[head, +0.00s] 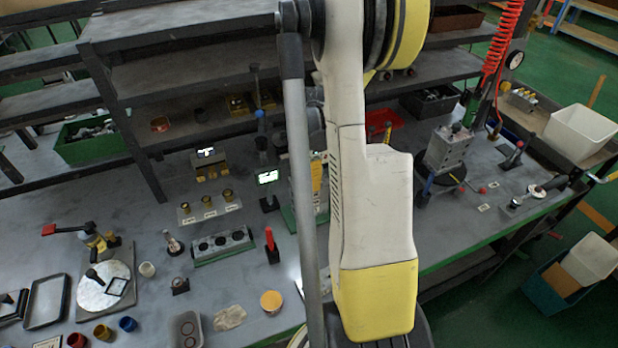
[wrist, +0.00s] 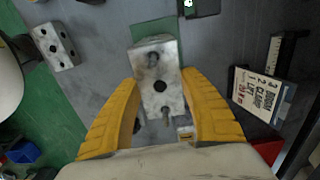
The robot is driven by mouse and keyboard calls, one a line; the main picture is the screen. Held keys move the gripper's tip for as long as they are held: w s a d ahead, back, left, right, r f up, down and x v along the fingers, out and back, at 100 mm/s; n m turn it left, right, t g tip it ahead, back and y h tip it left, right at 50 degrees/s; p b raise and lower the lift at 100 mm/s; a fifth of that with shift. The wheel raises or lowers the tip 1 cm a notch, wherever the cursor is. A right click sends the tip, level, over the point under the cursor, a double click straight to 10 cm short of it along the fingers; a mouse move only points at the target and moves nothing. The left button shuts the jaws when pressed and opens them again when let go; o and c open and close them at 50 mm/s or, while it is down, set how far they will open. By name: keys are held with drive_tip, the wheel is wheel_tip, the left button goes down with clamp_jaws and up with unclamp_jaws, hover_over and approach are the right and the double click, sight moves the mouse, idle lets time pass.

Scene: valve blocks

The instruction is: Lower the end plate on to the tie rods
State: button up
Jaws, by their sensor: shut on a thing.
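In the wrist view the two yellow fingers of my gripper (wrist: 161,88) stand on either side of a pale, worn metal plate (wrist: 158,76), which I take to be the end plate. They are shut on it. The plate has a dark round hole in its middle. A rod-like tip (wrist: 152,60) shows near its far end and another (wrist: 165,116) near its close end; I take these for tie rods. I cannot tell how far the rods pass through the plate, or whether it touches what lies below. In the head view my arm hides the gripper and plate.
A grey metal block with holes (wrist: 53,46) lies left of my gripper in the wrist view. A printed sign (wrist: 262,95) stands at right. In the head view a metal block assembly (head: 447,150) stands on the right bench. Fixtures and small parts crowd the left.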

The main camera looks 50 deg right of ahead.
drive_tip(key=shift+f+b, duration=0.35)
drive_tip(key=shift+f, duration=0.1)
drive_tip(key=o, duration=1.4)
drive_tip(key=shift+o, duration=0.2)
drive_tip(key=shift+r, duration=0.15)
wheel_tip(320, 180, up, 12)
drive_tip(key=shift+a, duration=0.1)
